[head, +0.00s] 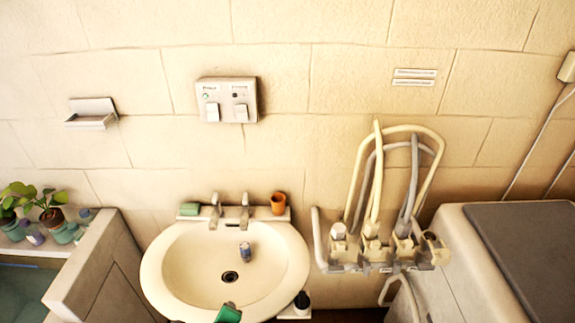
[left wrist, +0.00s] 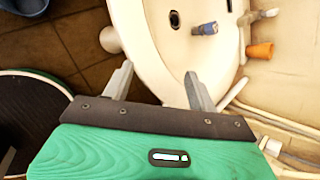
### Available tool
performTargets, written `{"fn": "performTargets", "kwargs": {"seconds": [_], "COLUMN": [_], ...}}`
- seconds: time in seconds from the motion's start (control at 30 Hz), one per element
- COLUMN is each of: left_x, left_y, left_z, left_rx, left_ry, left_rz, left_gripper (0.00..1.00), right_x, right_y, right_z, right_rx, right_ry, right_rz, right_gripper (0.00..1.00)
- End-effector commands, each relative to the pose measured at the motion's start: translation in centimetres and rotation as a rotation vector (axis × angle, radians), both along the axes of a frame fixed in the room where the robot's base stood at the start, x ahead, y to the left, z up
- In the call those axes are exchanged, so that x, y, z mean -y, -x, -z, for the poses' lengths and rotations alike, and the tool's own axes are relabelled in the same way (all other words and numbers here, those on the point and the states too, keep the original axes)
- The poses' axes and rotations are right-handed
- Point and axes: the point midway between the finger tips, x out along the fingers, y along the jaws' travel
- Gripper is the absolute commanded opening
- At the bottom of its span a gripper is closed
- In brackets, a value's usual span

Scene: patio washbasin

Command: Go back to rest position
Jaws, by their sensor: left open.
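My left gripper (left wrist: 158,72) shows in the left wrist view. Its two grey fingers are spread apart with nothing between them. They are beside the white washbasin (left wrist: 160,60), with the right finger in front of its rim and brown floor tiles behind the left finger. I do not make out its fingers in the head view. My right gripper is not in view. In the head view the washbasin (head: 180,270) stands against the wall.
An orange cup (head: 278,203) and green soap (head: 190,209) flank the taps. A hose holder (head: 375,250) is to the right. Potted plants (head: 48,210) stand left.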

Motion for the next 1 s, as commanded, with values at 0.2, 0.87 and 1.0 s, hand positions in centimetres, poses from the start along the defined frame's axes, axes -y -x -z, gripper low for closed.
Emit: {"fn": "performTargets", "kwargs": {"seconds": [0.2, 0.87, 1.0], "left_x": [-2.8, -7.0, -7.2], "left_y": [4.7, 15.3, 16.1], "left_z": [-0.1, -3.1, -2.4], "left_rx": [-0.05, -0.132, -0.141], "left_ry": [0.366, 0.992, 1.031], "left_rz": [-0.43, -1.481, -1.591], "left_gripper": [0.59, 0.59, 0.59], "right_x": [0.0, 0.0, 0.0], "right_y": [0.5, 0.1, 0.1], "right_z": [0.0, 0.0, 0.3], "right_rx": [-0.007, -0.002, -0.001], "right_ry": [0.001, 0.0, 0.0], "right_rz": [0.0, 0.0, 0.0], "right_gripper": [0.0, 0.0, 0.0]}}
